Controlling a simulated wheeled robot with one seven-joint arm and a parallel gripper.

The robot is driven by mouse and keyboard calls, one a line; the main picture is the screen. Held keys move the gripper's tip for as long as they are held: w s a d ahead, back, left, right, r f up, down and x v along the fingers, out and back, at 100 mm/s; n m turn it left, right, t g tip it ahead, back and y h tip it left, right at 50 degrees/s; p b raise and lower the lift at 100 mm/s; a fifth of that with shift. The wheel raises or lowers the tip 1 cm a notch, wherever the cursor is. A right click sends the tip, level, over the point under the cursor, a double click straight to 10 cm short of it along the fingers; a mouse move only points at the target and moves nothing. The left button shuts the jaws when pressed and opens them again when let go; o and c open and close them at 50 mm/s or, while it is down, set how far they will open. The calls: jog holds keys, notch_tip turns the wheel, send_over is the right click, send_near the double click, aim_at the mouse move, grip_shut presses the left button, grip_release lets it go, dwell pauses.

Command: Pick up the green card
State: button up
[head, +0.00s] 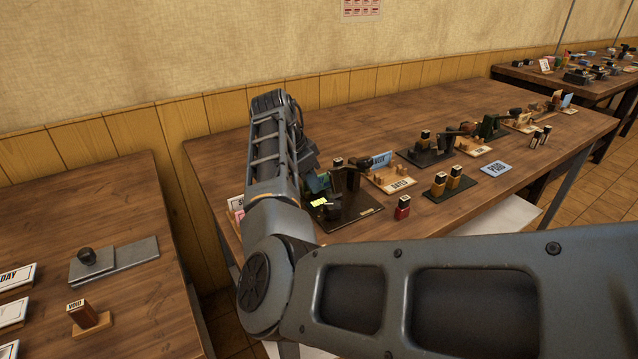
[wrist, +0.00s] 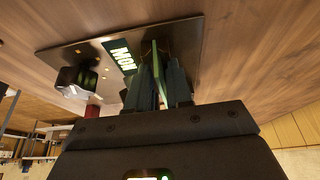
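In the wrist view, a thin green card (wrist: 163,58) stands nearly edge-on between the two fingers of my gripper (wrist: 160,78). A finger lies on each side of it; I cannot tell whether both touch it. In the head view, a green-teal patch (head: 319,182) that looks like the card shows beside my arm, at the back left of a dark press board (head: 352,217). My fingers are hidden there behind my arm. A dark plate with pale letters "MON" (wrist: 120,57) lies beside the card on the board.
A dark block with a round opening (wrist: 78,82) is on the board, left of my fingers. A red stamp (head: 403,207), a wooden press (head: 390,179) and several other stamps stand to the right on the table. A second table (head: 120,200) is at the left.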

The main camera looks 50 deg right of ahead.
grip_shut()
